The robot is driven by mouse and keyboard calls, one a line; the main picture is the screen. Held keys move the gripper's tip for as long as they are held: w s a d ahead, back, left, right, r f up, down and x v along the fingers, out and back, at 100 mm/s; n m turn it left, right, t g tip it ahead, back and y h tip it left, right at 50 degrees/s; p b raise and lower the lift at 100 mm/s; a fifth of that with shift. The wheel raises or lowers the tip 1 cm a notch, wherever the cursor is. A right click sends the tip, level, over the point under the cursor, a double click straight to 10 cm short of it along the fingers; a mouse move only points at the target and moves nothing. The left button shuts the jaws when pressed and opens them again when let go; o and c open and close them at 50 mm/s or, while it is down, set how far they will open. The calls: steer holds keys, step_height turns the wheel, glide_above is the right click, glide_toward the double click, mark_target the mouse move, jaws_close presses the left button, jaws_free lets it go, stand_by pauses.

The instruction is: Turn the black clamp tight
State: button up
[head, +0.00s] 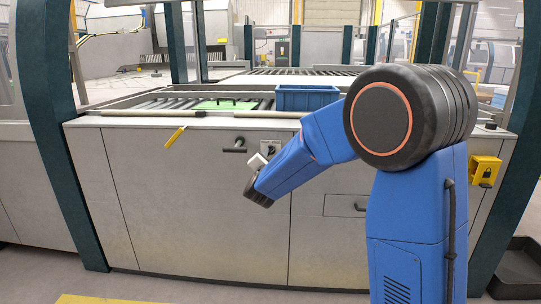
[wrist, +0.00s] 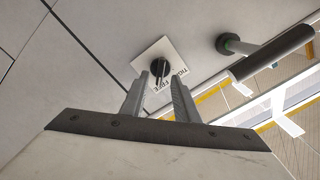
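The black clamp (wrist: 159,68) is a small round knob on a square white plate (wrist: 148,55) lettered TIGHT and FREE, fixed to the grey cabinet front. In the head view the plate (head: 266,145) sits just above my gripper, which partly covers that area. My gripper (wrist: 159,84) is open, with its two grey fingers pointing at the knob, one to each side in the picture. They seem short of it, and contact cannot be made out. Nothing is between the fingers. Which label the knob points to is too small to tell.
A black-gripped handle (wrist: 272,52) sticks out beside the plate; it also shows in the head view (head: 233,149). A blue bin (head: 306,97) stands on the cabinet top. A yellow lock box (head: 485,171) is at the right.

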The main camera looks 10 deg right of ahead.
mark_target(270, 152)
steer(key=shift+x, duration=1.4)
jaws_close()
